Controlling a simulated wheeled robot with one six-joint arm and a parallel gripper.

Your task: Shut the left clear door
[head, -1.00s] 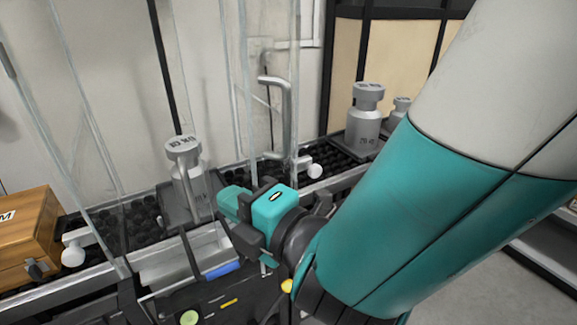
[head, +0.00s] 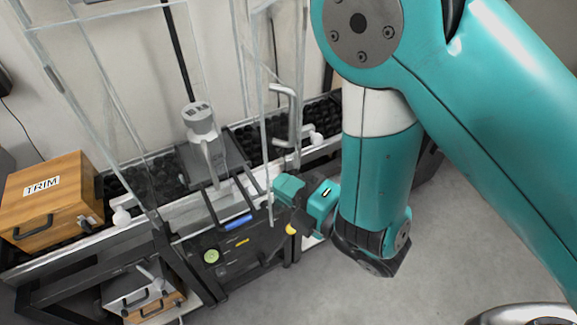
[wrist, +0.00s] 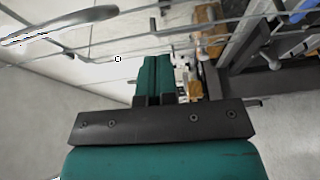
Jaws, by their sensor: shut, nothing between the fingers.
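The left clear door (head: 105,85) is a see-through pane with thin pale edges on the left of the head view. A grey bar handle (head: 213,165) shows in front of the metal weight (head: 197,120). Which pane carries this handle, and how far the door stands open, I cannot tell. Another clear pane (head: 255,90) stands to the right, near a silver bar handle (head: 285,115). My teal gripper (head: 283,190) is shut and empty, low beside this pane's bottom end. In the wrist view, its fingers (wrist: 155,75) are together and a silver handle (wrist: 60,25) lies to their upper left.
A wooden box marked TRIM (head: 45,200) stands at the left. White knobs (head: 121,216) (head: 315,137) sit along the front rail. Open floor (head: 400,290) lies at the lower right.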

